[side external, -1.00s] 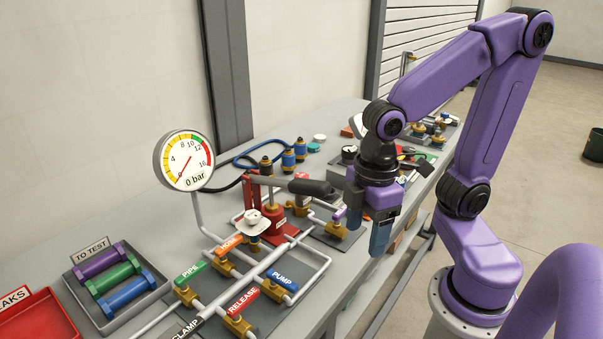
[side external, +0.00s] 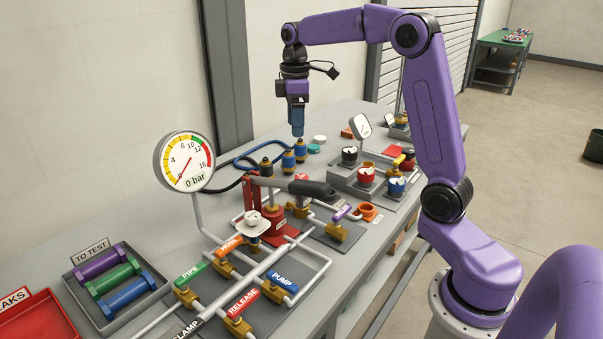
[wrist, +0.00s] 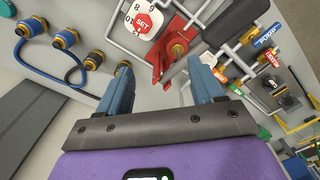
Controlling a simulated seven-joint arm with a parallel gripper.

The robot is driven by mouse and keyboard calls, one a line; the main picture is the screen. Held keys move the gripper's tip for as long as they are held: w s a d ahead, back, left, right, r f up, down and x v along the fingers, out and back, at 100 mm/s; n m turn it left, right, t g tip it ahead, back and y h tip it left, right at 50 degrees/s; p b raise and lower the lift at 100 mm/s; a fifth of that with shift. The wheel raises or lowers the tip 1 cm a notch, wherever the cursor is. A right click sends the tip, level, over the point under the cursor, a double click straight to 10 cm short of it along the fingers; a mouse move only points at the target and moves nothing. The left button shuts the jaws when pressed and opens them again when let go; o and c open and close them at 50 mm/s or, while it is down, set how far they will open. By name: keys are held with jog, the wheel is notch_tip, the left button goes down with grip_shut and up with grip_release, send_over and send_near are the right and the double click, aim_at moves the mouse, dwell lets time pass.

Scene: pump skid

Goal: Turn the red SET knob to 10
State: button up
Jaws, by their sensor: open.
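The red SET knob (wrist: 142,22) shows near the top edge of the wrist view, on a white dial with black numbers. The frame edge cuts off part of the dial, and I cannot tell which number the knob points at. In the side view a small red patch that looks like this knob (side external: 302,177) shows behind the pump's black handle, mostly hidden.
The red hand pump (side external: 272,218) with its black handle (side external: 311,188) stands close to the knob. Blue hose fittings (side external: 288,161) are behind it. Pipes and labelled valves fill the front. A grey box with knobs (side external: 349,174) and a gauge (side external: 184,162) flank the area.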

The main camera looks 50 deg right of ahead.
jog(key=d+f, duration=0.1)
jog(key=f, duration=0.4)
jog(key=d+f, duration=0.1)
jog(key=f, duration=0.5)
jog(key=w+d+f, duration=0.1)
jog(key=f, duration=0.5)
jog(key=shift+d, duration=0.4)
jog(key=c, duration=1.1)
jog(key=shift+o, duration=0.2)
